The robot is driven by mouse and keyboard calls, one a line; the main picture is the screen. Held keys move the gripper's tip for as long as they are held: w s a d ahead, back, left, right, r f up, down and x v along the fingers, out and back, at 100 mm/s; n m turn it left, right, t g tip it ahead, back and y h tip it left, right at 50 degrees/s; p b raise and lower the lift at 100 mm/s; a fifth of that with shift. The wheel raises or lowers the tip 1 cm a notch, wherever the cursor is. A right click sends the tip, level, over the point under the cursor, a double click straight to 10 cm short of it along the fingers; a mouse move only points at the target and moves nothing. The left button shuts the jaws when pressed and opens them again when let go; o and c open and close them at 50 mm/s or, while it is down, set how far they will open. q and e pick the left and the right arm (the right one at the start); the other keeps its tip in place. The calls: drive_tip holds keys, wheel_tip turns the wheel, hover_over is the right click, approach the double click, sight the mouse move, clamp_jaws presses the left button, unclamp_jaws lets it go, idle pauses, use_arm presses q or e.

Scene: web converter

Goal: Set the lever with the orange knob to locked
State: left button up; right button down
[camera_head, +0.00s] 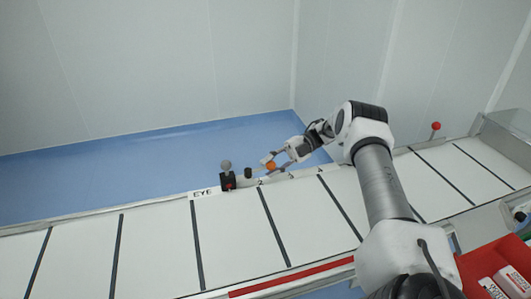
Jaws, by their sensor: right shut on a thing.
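The orange knob (271,166) of the lever is at the far edge of the white conveyor, near the middle of the head view. My right gripper (269,162) reaches it from the right and is shut on it, with the fingers around the knob. The lever's shaft and pivot are too small or covered to make out, so its exact angle cannot be told. My left gripper is not in view.
A grey knob (226,164) on a black base and a short black knob (248,172) stand left of the orange one. A red ball knob (436,126) stands far right. A red bin (478,258) holds white boxes at lower right. The belt (155,250) is clear.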

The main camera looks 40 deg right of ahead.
drive_tip(key=c, duration=1)
unclamp_jaws()
drive_tip(key=shift+o, duration=1)
drive_tip(key=shift+w+a, duration=0.1)
drive_tip(key=shift+w, duration=0.1)
wheel_tip(320, 180, up, 10)
drive_tip(key=shift+s+a+r, duration=0.1)
drive_tip(key=shift+s+r, duration=0.05)
drive_tip(key=shift+w+d+f, duration=0.2)
drive_tip(key=shift+w+f, duration=0.05)
drive_tip(key=shift+w, duration=0.05)
drive_tip(key=shift+s+a+r, duration=0.1)
drive_tip(key=shift+s, duration=0.05)
